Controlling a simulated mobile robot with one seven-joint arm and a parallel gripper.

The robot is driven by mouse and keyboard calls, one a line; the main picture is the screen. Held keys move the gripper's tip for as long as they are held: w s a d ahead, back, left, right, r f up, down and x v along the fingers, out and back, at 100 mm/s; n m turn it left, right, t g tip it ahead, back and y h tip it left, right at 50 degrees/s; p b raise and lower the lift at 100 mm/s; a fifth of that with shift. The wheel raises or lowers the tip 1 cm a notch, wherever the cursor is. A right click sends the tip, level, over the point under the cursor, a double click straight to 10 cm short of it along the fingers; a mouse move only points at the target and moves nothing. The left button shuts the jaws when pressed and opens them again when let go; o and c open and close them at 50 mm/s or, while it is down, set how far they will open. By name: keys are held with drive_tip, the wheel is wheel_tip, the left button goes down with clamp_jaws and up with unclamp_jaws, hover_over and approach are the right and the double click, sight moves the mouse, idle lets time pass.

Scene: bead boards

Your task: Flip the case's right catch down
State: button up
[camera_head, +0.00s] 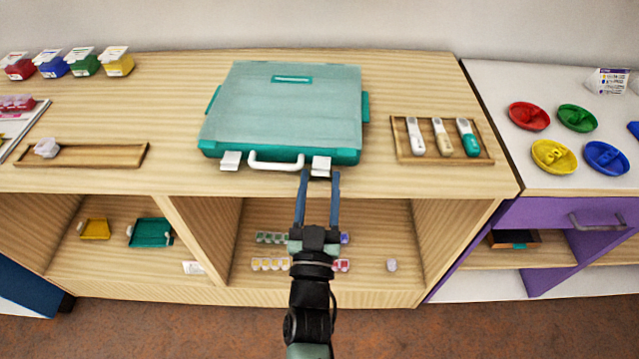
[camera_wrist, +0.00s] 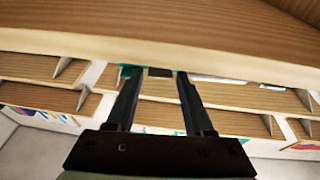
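The teal case (camera_head: 285,112) lies closed on the wooden shelf top, with its white handle (camera_head: 276,164) facing me. Its right catch (camera_head: 320,166) is a white tab on the front edge, right of the handle. The left catch (camera_head: 230,160) is a matching tab on the other side. My gripper (camera_head: 320,178) is open, its two blue fingers apart, with tips just at or below the right catch in the head view. I cannot tell whether they touch it. In the wrist view my gripper (camera_wrist: 160,75) is open with nothing clearly between the fingers; the catch cannot be made out there.
A wooden tray (camera_head: 441,158) with several handled tools stands right of the case. Another tray (camera_head: 82,155) lies to the left. The shelf top's front edge (camera_head: 380,190) runs close under my fingertips. Coloured dishes (camera_head: 555,155) sit on the white top at right.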

drive_tip(key=v, duration=1.3)
drive_tip(key=shift+b, duration=0.3)
